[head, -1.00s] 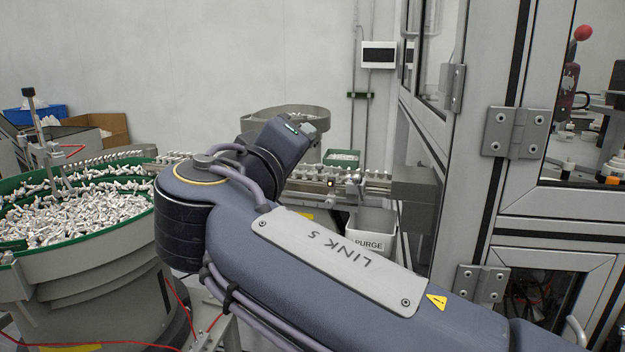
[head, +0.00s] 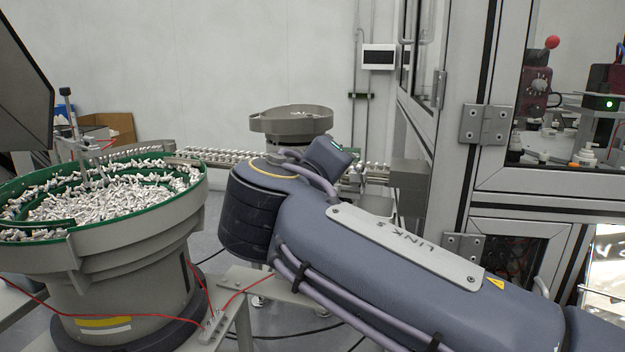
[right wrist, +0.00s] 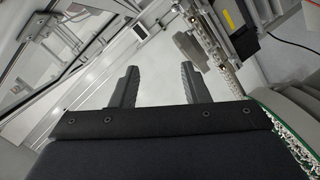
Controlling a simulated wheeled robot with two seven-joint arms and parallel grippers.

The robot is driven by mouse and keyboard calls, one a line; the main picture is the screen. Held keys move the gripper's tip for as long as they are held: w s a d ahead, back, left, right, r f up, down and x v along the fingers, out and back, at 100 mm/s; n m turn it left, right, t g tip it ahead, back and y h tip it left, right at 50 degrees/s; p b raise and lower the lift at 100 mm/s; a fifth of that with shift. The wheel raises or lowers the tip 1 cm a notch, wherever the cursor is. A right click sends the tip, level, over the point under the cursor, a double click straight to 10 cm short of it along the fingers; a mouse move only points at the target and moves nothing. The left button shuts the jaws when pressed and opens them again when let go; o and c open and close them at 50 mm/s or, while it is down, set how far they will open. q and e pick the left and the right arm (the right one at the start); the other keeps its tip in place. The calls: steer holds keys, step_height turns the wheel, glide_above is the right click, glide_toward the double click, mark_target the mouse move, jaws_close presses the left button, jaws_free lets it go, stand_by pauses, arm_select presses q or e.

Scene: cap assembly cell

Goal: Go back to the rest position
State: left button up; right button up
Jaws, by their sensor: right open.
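My right arm fills the lower right of the head view, and its gripper is hidden there behind the arm. In the right wrist view my right gripper (right wrist: 161,90) shows two dark fingers, apart, with nothing between them. Pale floor and the grey cabinet's base show beyond the fingers. My left gripper is in neither view.
A bowl feeder (head: 130,235) full of white parts stands at the left, close to my arm. A smaller bowl feeder (head: 291,122) and a conveyor rail (head: 215,156) lie behind. A framed machine cabinet (head: 455,150) stands at the right. Red cables (head: 255,288) cross a stand.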

steer(key=s+d+f+m+g+y+p, duration=0.1)
steer(key=s+d+f+g+p, duration=0.15)
steer(key=d+f, duration=0.5)
steer(key=s+d+f+m+g+y+p, duration=0.1)
steer(key=s+d+f+g+p, duration=0.2)
steer(key=d, duration=0.7)
steer(key=s+d+f+m+g+y+p, duration=0.25)
steer(key=s+d+f+g, duration=0.2)
steer(key=s+f, duration=0.3)
steer(key=s+a+f+m+y+p, duration=0.1)
steer(key=s+f+m+y, duration=0.1)
steer(key=s, duration=0.4)
steer(key=s+a+f+m+y+p, duration=0.2)
steer(key=s, duration=0.4)
steer(key=shift+s+a+f+m, duration=0.2)
steer(key=shift+a+f+m, duration=0.05)
steer(key=shift+f+m, duration=0.15)
steer(key=shift+c, duration=0.4)
steer(key=shift+w+a, duration=0.1)
steer(key=shift+c, duration=0.2)
